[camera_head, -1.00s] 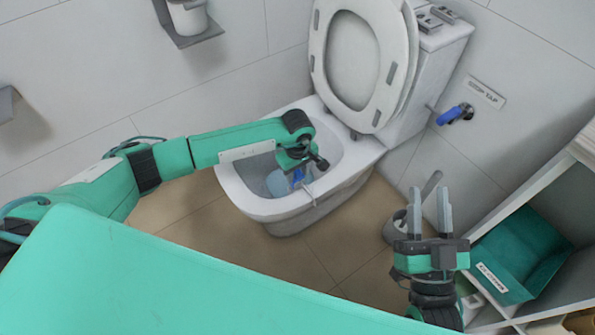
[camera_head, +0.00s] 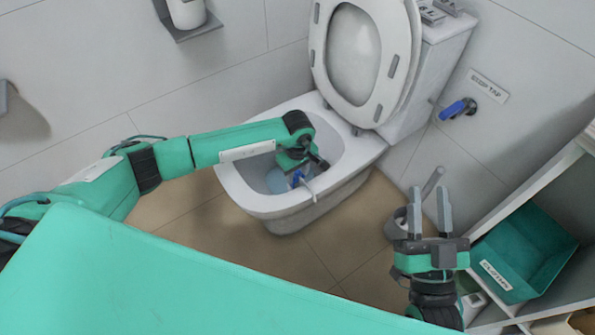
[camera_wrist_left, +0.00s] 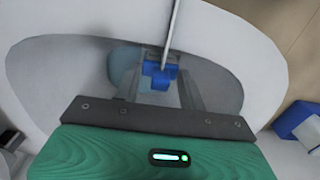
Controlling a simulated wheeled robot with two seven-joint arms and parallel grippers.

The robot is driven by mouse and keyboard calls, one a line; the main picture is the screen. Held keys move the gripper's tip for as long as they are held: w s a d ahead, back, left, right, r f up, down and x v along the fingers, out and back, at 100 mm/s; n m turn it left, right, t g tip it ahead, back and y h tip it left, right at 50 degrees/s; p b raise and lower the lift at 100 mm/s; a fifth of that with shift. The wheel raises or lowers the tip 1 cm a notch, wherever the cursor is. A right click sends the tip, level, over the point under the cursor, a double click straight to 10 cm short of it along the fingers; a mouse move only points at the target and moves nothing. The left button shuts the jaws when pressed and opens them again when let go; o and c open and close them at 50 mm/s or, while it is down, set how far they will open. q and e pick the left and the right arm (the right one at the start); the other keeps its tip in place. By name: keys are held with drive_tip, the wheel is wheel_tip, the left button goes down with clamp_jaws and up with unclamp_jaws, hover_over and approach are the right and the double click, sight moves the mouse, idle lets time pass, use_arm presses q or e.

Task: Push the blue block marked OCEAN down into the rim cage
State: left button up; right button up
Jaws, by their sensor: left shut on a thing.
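The blue block (camera_head: 296,178) is low inside the toilet bowl, mostly hidden by my left gripper. The left wrist view shows it (camera_wrist_left: 157,78) between my left fingers, and no lettering can be read. My left gripper (camera_wrist_left: 166,84) is shut on the block, reaching down into the bowl; it also shows in the head view (camera_head: 301,174). A thin grey rod (camera_wrist_left: 174,30) runs from the bowl edge to the block; I cannot tell whether it belongs to the rim cage. The cage itself is not clearly visible. My right gripper (camera_head: 429,194) is open and empty, above the floor.
The toilet bowl rim (camera_head: 228,186) surrounds my left gripper, and the raised seat (camera_head: 395,65) stands behind. A blue stop tap (camera_head: 458,108) is on the wall.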

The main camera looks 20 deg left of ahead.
use_arm(q)
drive_tip(key=shift+f+b, duration=1)
drive_tip(key=shift+f, duration=0.35)
drive_tip(key=o, duration=1)
drive_tip(key=shift+o, duration=0.2)
wheel_tip(320, 180, up, 14)
drive_tip(key=p, duration=0.3)
drive_tip(key=shift+f, duration=0.1)
